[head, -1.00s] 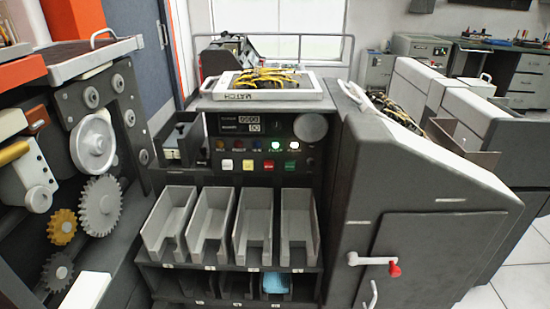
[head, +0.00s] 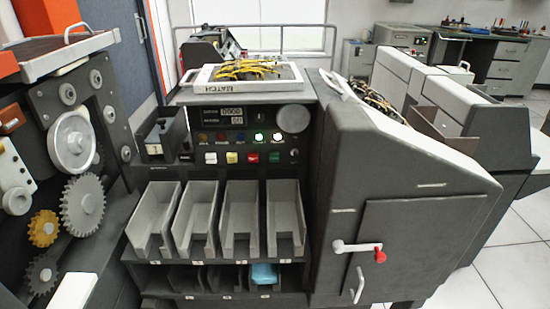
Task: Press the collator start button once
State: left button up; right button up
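The collator (head: 155,172) is the dark grey machine in the middle of the head view. Its upright front panel has a row of small square buttons in white (head: 211,158), yellow (head: 231,157), red and green. Their labels are too small to read, so I cannot tell which is marked start. Above them is a row of small lamps; the two at the right glow, one green (head: 258,137). A counter display (head: 231,111) and a round grey dial (head: 293,118) sit higher up. Neither of my grippers is in view.
Several open grey card bins (head: 239,225) stand below the panel, with blue cards (head: 264,274) under them. A wired board marked MATCH (head: 205,84) lies on top.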

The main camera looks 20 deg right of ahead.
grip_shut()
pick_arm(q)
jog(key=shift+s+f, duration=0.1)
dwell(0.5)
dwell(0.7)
